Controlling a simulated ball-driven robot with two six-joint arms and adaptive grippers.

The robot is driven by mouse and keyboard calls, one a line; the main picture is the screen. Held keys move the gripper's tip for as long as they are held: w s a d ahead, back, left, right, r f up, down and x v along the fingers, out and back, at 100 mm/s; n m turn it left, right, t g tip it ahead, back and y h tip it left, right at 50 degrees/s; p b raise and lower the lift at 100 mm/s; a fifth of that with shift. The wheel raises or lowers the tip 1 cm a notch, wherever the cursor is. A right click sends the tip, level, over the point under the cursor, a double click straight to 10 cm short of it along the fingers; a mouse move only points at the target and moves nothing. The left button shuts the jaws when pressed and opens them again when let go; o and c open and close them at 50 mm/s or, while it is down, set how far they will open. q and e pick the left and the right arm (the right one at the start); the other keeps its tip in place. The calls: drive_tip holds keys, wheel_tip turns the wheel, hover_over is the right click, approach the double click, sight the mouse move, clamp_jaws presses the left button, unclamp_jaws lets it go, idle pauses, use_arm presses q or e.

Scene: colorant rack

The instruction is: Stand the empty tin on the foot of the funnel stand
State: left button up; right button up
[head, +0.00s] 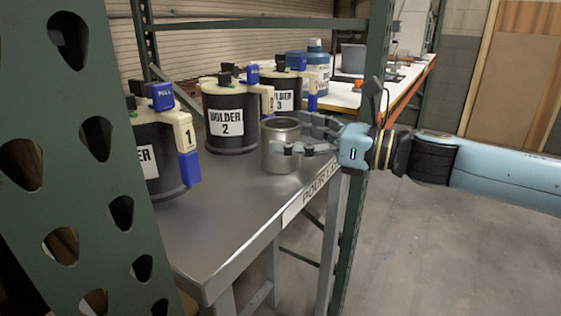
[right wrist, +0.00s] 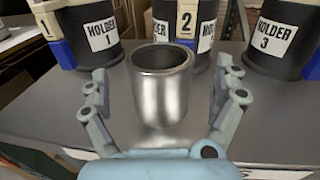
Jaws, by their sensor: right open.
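The tin (head: 281,155) is a plain silver can with an open top, upright on the grey metal bench near its front edge. It also shows in the middle of the right wrist view (right wrist: 160,95). My right gripper (head: 291,134) comes in from the right with its fingers apart, one on the near side of the tin and one behind it. In the right wrist view the fingers (right wrist: 162,75) flank the tin with gaps on both sides. I cannot make out the funnel stand in either view. My left gripper is not in view.
Black canisters labelled holder 1 (head: 150,158), holder 2 (head: 230,120) and holder 3 (head: 285,95) stand behind the tin. A green perforated post (head: 75,170) blocks the left. The near bench top (head: 215,225) is clear. A white worktable (head: 400,85) stands behind.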

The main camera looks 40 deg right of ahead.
drive_tip(key=shift+w+a+r+p, duration=0.25)
drive_tip(key=shift+w+a+p, duration=0.05)
drive_tip(key=shift+w+p, duration=0.25)
drive_tip(key=shift+w+a+f, duration=0.2)
drive_tip(key=shift+w+a, duration=0.1)
drive_tip(key=shift+w, duration=0.2)
drive_tip(key=c, duration=1.3)
drive_tip(key=shift+r, duration=0.1)
